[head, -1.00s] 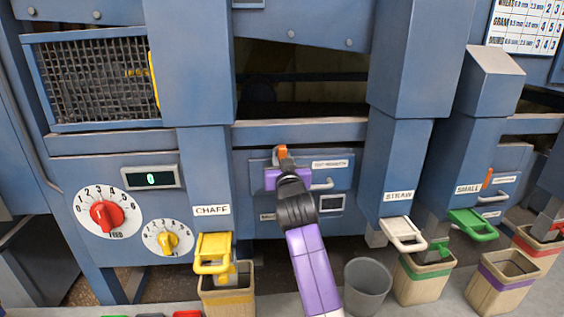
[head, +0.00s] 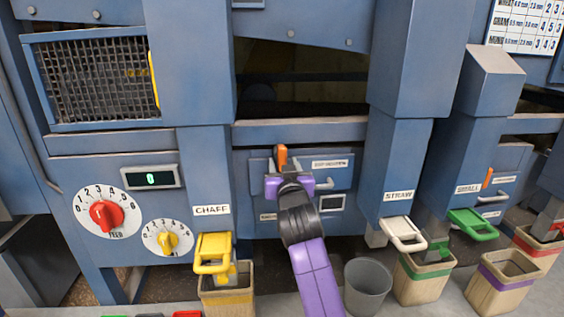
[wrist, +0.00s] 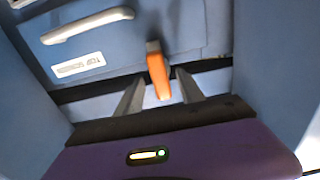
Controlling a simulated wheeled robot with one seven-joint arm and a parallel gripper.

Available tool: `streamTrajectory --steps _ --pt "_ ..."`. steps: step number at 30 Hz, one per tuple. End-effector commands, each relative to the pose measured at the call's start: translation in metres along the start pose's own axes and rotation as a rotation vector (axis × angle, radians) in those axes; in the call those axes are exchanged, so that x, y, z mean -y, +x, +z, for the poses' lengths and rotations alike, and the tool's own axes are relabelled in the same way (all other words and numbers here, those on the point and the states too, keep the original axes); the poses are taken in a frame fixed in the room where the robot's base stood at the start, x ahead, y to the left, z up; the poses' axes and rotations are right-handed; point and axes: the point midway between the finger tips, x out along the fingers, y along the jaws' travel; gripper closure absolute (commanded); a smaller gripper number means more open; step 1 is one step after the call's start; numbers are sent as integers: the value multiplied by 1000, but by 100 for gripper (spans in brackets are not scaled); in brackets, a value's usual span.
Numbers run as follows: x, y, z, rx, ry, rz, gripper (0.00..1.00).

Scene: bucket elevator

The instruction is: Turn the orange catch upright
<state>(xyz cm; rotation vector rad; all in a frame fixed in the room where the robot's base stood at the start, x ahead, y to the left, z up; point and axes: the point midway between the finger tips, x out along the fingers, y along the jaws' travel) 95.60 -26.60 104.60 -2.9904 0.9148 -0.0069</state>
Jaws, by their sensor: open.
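The orange catch (head: 282,155) sits on the blue front panel (head: 340,178) of the top screen drawer, below the dark opening. It looks upright, about square to the drawer's long edge. In the wrist view the catch (wrist: 158,74) shows between the two grey fingers. My gripper (wrist: 160,82) is open, with a finger on each side of the catch and visible gaps between. In the head view my gripper (head: 289,180) is just below and in front of the catch, and its fingertips are hard to make out.
A light drawer handle (wrist: 88,25) and a label (wrist: 77,65) lie beside the catch. Blue chutes flank the panel, with a yellow handle (head: 212,252) at left and a white handle (head: 403,233) at right. A grey bucket (head: 368,286) stands below.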

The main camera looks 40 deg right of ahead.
Motion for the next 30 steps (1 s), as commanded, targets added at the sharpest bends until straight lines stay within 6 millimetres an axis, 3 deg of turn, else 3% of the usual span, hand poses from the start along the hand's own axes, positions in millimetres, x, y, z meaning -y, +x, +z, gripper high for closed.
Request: streamTrajectory --steps 3,9,30 --pt "1 -20 1 0 -1 -2 55" --pt "0 -39 1 1 1 -1 55" --pt "1 -42 -3 -15 -12 -5 55"
